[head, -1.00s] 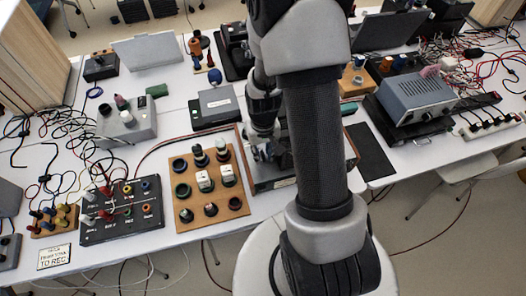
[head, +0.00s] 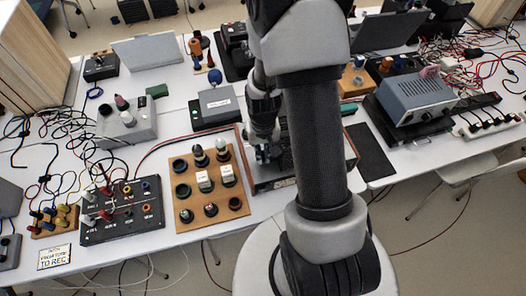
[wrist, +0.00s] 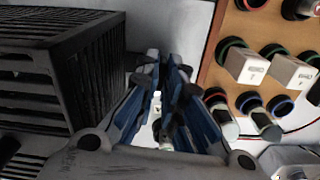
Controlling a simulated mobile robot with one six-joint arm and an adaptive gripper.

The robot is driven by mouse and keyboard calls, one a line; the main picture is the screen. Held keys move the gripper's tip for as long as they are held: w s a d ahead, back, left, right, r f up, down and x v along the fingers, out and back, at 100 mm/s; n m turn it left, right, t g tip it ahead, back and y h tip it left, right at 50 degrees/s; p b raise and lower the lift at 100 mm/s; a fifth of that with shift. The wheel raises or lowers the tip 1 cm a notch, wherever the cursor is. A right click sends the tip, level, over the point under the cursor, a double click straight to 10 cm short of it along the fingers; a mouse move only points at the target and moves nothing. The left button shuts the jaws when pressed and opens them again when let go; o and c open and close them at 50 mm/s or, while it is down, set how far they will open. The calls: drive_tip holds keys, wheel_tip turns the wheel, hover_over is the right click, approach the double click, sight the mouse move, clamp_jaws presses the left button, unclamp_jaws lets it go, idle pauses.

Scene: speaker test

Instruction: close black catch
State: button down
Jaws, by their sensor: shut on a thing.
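My gripper (wrist: 163,80) shows in the wrist view with its blue-padded fingers brought close together beside a dark vented case (wrist: 95,80). What sits between the fingertips is hidden, and I cannot make out a black catch for sure. In the head view my gripper (head: 263,152) is low at the near left edge of a dark-fronted instrument (head: 270,178), just right of the wooden board. My arm covers most of that instrument.
A wooden board (head: 183,214) with knobs and white blocks stands close left of my gripper; it also fills the right of the wrist view (wrist: 232,75). A black terminal box (head: 120,228) lies further left. A grey box (head: 215,108) stands behind. A black mat (head: 370,150) lies right of my arm.

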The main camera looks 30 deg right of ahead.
drive_tip(key=m, duration=0.9)
drive_tip(key=shift+p, duration=0.3)
drive_tip(key=m, duration=0.3)
drive_tip(key=shift+m, duration=2.2)
drive_tip(key=c, duration=1.7)
unclamp_jaws()
drive_tip(key=shift+r, duration=0.15)
